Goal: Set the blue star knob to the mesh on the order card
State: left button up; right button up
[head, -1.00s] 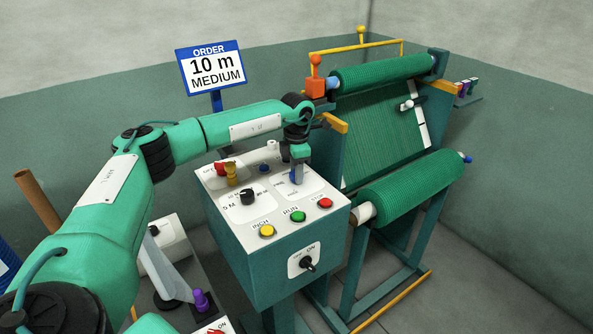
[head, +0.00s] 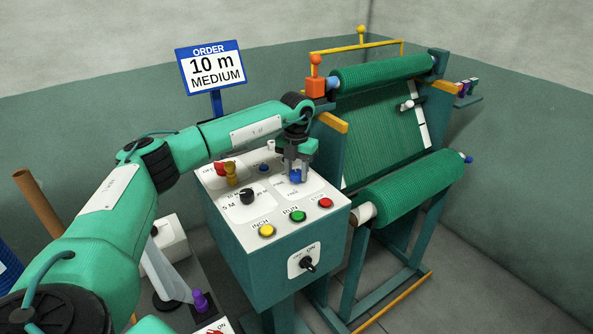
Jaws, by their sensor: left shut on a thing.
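The order card (head: 211,68) stands behind the control box and reads "10 m MEDIUM". The blue star knob (head: 296,177) is on the sloped top panel of the control box (head: 262,213), at its right back. My left gripper (head: 296,172) reaches down from above and is shut on the blue knob. The fingers partly hide the knob, and I cannot read which mesh mark it points to. My right gripper is not in view.
The panel also has a black knob (head: 248,196), a red part (head: 221,168) with a brass piece (head: 231,174), and yellow (head: 267,230), green (head: 298,216) and red (head: 326,203) buttons. The netting machine with green rolls (head: 412,189) stands close on the right.

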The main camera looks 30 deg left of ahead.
aim_at(296, 172)
pick_arm(q)
jog(key=shift+r+n, duration=0.1)
jog(key=shift+n, duration=1.5)
jog(key=o, duration=1)
jog(key=shift+r, duration=0.5)
notch_tip(296, 172, up, 13)
jog(key=b, duration=0.3)
jog(key=shift+f, duration=0.25)
